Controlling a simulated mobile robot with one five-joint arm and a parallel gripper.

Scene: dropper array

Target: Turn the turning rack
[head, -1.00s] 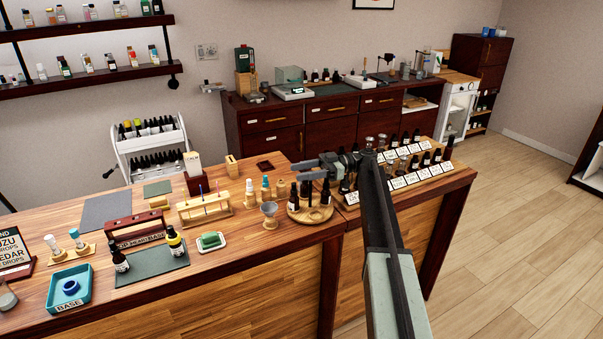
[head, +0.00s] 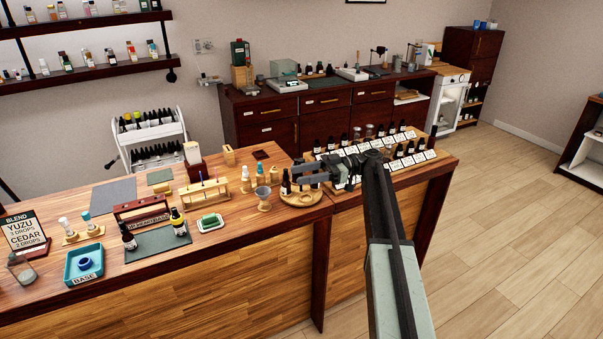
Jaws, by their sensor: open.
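The turning rack (head: 296,203) is a round wooden tray on the counter, right of the small funnel stand, with dark dropper bottles standing on it. One dark bottle (head: 286,183) shows at its left side. My gripper (head: 300,175) is open, its fingers pointing left over the rack at bottle height. The fingers and wrist cover part of the rack's back and right side and other bottles there. I cannot tell whether a finger touches a bottle.
A stepped stand (head: 415,160) of labelled dark bottles is behind and right of my gripper. A funnel on a stand (head: 263,198) is close left of the rack.

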